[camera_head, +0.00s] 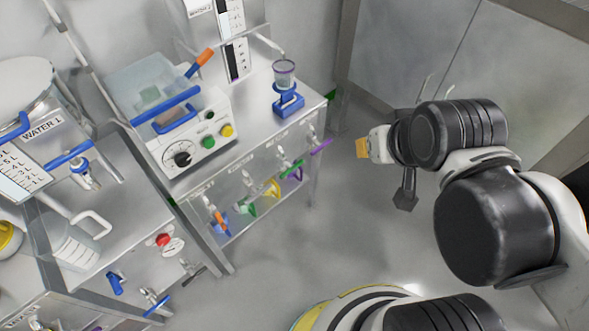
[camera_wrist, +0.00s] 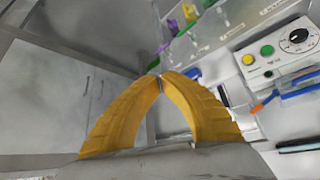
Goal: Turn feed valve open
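My gripper (camera_head: 362,148) is to the right of the steel bench, in the air, and holds nothing. In the wrist view its two yellow fingers (camera_wrist: 159,76) curve in and their tips meet. Several coloured valve handles line the bench front: an orange one (camera_head: 219,218), a green one (camera_head: 291,166) and a purple one (camera_head: 321,146). The purple handle is closest to my gripper, with a clear gap between them. In the wrist view a purple handle (camera_wrist: 170,27) shows beyond the fingertips. The labels are too small to read, so I cannot tell which is the feed valve.
On the bench stand a white control box (camera_head: 195,145) with knob and buttons, and a blue stand (camera_head: 287,98) with a clear cup. A second bench at left carries a WATER 1 unit (camera_head: 40,130) and a clear jug (camera_head: 72,245). The floor (camera_head: 330,215) right of the bench is clear.

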